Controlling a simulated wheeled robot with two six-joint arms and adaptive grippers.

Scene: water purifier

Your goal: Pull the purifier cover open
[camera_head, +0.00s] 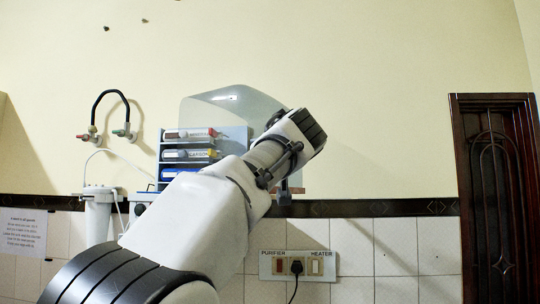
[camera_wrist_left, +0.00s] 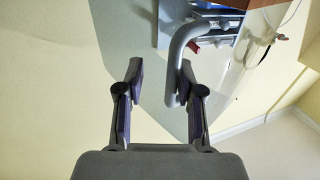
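The purifier is on the wall, and its rack of stacked cartridges (camera_head: 190,148) shows left of my left arm in the head view. A translucent grey-green cover panel (camera_head: 232,100) rises behind and above it; a pale panel with a grey-green area (camera_wrist_left: 120,35) also shows in the left wrist view. There, my left gripper (camera_wrist_left: 160,88) is open. A grey curved handle (camera_wrist_left: 178,62) reaches down between its fingers, close to the right finger; contact cannot be told. My left arm hides part of the purifier in the head view. My right gripper is out of view.
A black hose with taps (camera_head: 108,97) is on the wall left of the purifier. A white canister (camera_head: 98,215) hangs below it. A switch plate with a plug (camera_head: 298,265) sits on the tiles. A dark wooden door (camera_head: 497,190) stands far right. The wall between is clear.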

